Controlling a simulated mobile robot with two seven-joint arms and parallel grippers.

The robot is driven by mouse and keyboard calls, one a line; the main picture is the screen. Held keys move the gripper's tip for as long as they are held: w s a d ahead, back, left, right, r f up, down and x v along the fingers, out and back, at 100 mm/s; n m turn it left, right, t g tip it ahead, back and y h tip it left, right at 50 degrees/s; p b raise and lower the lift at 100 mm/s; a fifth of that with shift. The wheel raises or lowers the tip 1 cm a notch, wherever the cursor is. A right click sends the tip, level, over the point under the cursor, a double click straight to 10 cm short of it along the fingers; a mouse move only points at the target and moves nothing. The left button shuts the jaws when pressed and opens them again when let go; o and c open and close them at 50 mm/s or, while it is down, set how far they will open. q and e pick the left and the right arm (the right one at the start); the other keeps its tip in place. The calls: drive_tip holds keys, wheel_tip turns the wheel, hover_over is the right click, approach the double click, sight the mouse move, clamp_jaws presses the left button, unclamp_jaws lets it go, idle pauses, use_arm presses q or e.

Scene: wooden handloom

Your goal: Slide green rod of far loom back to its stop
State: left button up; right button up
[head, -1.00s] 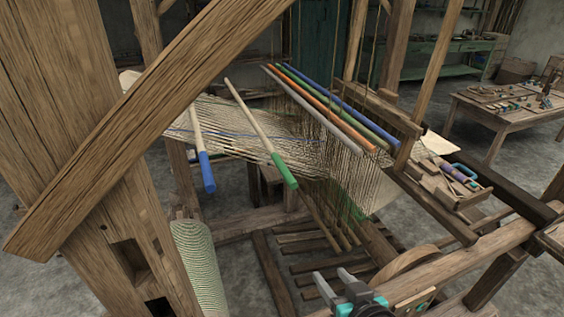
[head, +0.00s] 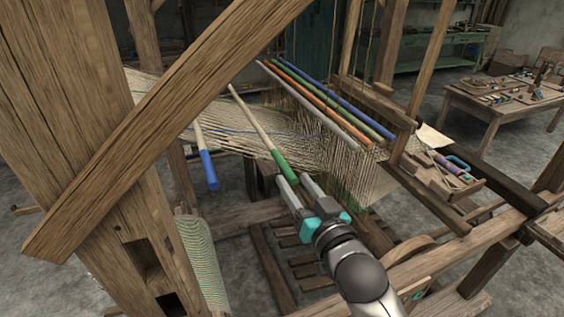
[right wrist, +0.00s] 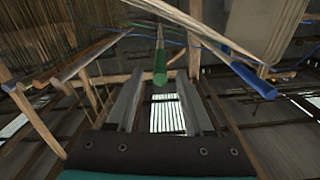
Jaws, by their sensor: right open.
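The green rod (head: 258,132) is a pale wooden stick with a green end, lying slanted across the threads of the loom (head: 235,115). Its green end (head: 286,169) points toward me. My right gripper (head: 296,181) is open and empty, with its fingertips close to that green end. In the right wrist view the green end (right wrist: 160,66) shows between the two fingers, near their tips; I cannot tell whether they touch it. My left gripper is not in view.
A blue-ended rod (head: 207,170) lies left of the green one. Several coloured bars (head: 328,110) hang to the right above the threads. A thick slanted beam (head: 150,130) crosses the left side. A tool table (head: 495,105) stands at the back right.

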sight(282, 160)
drive_tip(key=x, duration=0.7)
drive_tip(key=shift+w+a, duration=0.15)
drive_tip(key=shift+w, duration=0.1)
clamp_jaws()
idle(1.2)
